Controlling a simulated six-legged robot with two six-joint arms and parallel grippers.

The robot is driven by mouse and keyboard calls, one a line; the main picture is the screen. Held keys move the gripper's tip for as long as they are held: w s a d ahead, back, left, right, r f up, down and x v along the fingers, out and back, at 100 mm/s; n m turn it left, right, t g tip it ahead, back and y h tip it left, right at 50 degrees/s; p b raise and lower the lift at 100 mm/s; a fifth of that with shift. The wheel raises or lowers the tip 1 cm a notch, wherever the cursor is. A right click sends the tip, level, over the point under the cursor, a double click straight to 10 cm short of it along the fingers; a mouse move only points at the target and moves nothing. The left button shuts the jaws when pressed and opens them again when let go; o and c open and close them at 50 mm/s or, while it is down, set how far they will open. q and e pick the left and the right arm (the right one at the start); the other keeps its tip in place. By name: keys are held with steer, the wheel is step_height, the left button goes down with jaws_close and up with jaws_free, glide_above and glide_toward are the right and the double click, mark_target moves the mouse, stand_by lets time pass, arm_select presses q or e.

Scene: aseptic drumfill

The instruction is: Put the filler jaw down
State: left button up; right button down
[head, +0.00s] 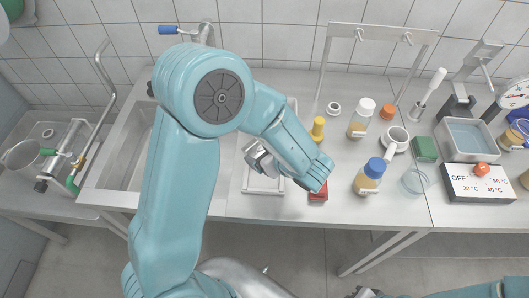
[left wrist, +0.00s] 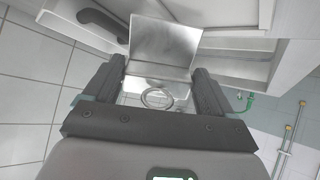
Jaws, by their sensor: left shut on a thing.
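The filler jaw (left wrist: 165,45), a shiny metal piece with a flat plate and a ring-like opening, is between the fingers of my left gripper (left wrist: 160,70) in the left wrist view. The gripper is shut on it. In the head view my left gripper (head: 262,158) hangs above a white tray (head: 263,190) on the steel bench, and the jaw is a small grey shape there, partly hidden by my wrist. I cannot tell its height above the tray. A grey part of my right gripper (head: 366,293) shows at the bottom edge, cut off.
A sink (head: 126,150) lies left of the tray. A red object (head: 318,194) sits by my wrist. To the right stand a yellow bottle (head: 318,129), a blue-capped bottle (head: 369,176), a glass beaker (head: 414,181) and a control box (head: 478,184). A metal frame (head: 384,29) stands behind.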

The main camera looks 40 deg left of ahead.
arm_select(q)
steer(key=shift+f, duration=0.5)
steer(key=shift+a, duration=0.1)
steer(key=o, duration=1.1)
steer(key=shift+f, duration=0.15)
steer(key=shift+r, duration=0.35)
steer(key=v, duration=1.2)
steer(key=shift+f+p, duration=0.1)
steer(key=shift+p, duration=0.2)
